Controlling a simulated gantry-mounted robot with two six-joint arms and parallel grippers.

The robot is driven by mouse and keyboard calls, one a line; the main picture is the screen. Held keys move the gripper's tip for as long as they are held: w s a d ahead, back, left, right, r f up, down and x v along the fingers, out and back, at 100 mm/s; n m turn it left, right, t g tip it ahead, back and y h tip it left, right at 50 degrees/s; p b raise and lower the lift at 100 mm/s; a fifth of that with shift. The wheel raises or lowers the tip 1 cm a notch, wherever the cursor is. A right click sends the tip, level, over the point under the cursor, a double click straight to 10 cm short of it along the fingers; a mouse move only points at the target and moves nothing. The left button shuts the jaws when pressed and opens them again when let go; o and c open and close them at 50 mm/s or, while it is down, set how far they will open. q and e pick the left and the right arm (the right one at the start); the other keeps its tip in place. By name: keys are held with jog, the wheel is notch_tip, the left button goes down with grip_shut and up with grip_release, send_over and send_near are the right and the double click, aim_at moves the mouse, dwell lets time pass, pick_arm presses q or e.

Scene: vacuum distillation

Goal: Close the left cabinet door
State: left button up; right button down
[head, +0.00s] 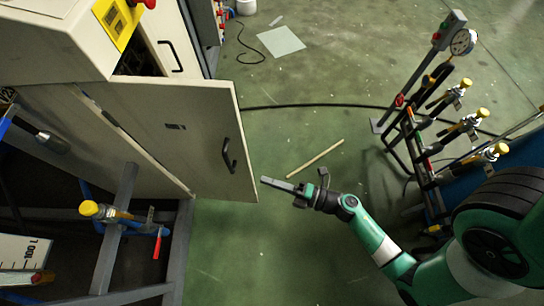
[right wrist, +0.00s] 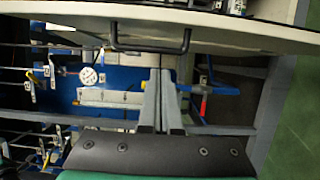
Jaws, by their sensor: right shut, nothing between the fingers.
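The left cabinet door (head: 185,135) is a beige panel that stands swung open in the head view, with a black handle (head: 228,157) near its free edge. My right gripper (head: 268,182) is just right of the door's free edge, apart from the handle as far as I can tell. In the right wrist view the fingers (right wrist: 160,85) are together with nothing between them, and the door (right wrist: 220,28) with its dark handle (right wrist: 152,42) lies ahead of them. My left gripper is not in view.
A pipe rack with yellow-capped valves (head: 465,124) and a gauge (head: 462,42) stands at the right. A frame with a yellow-capped valve (head: 90,208) is at lower left. A wooden stick (head: 315,158) and a black cable lie on the open green floor.

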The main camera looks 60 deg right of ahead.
aim_at(231, 169)
jog(key=w, duration=0.2)
jog(key=w+b, duration=0.1)
jog(key=w, duration=0.2)
jog(key=w+a, duration=0.1)
jog(key=w, duration=0.1)
jog(key=shift+w, duration=0.15)
jog(key=shift+w+d+b, duration=0.2)
jog(key=shift+w+d, duration=0.05)
jog(key=shift+d, duration=0.4)
jog(key=shift+w+d+b, duration=0.15)
jog(key=shift+w+d, duration=0.1)
jog(key=shift+d, duration=0.45)
jog(key=shift+w+d+b, duration=0.2)
jog(key=shift+w+d, duration=0.05)
jog(key=shift+d, duration=0.4)
